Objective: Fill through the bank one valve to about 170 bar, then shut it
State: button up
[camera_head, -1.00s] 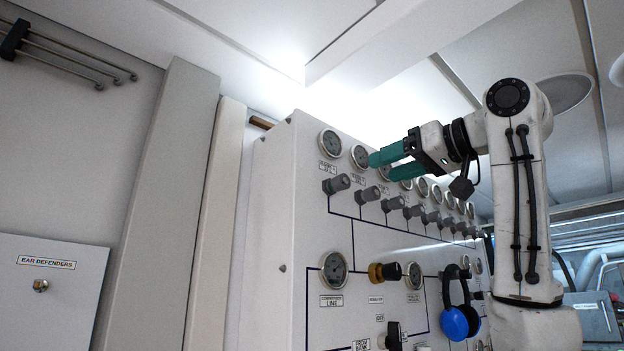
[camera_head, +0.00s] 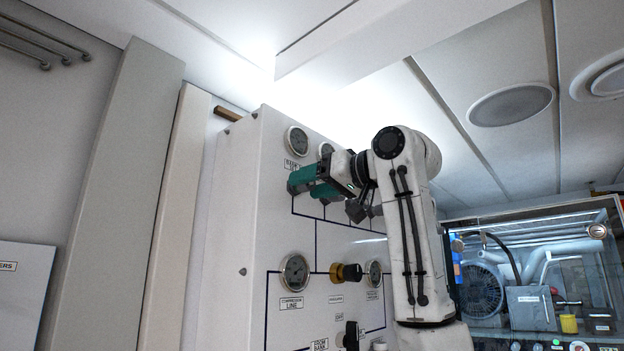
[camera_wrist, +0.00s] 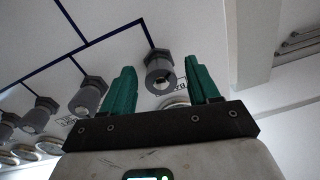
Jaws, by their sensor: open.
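The grey-white fill panel (camera_head: 225,280) fills the middle of the head view. My gripper (camera_head: 303,187) is open, its green fingers at the panel's top left. In the wrist view my gripper (camera_wrist: 162,70) has the end valve of the row, a grey knob taken as the bank one valve (camera_wrist: 160,76), between its fingers. I cannot tell whether the fingertips reach around it or stop short.
Neighbouring valves (camera_wrist: 88,97) run left in the wrist view. Below the row in the head view are the compressor line gauge (camera_head: 294,272), a brass-collared knob (camera_head: 345,272) and a black selector (camera_head: 350,336). A glazed compartment with machinery (camera_head: 540,290) stands at right.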

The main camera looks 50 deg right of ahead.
jog(key=c, duration=1)
jog(key=shift+m, duration=0.3)
jog(key=o, duration=1)
jog(key=s+b, duration=0.4)
jog(key=s, duration=0.6)
jog(key=shift+s+d, duration=0.4)
jog(key=shift+d, duration=0.05)
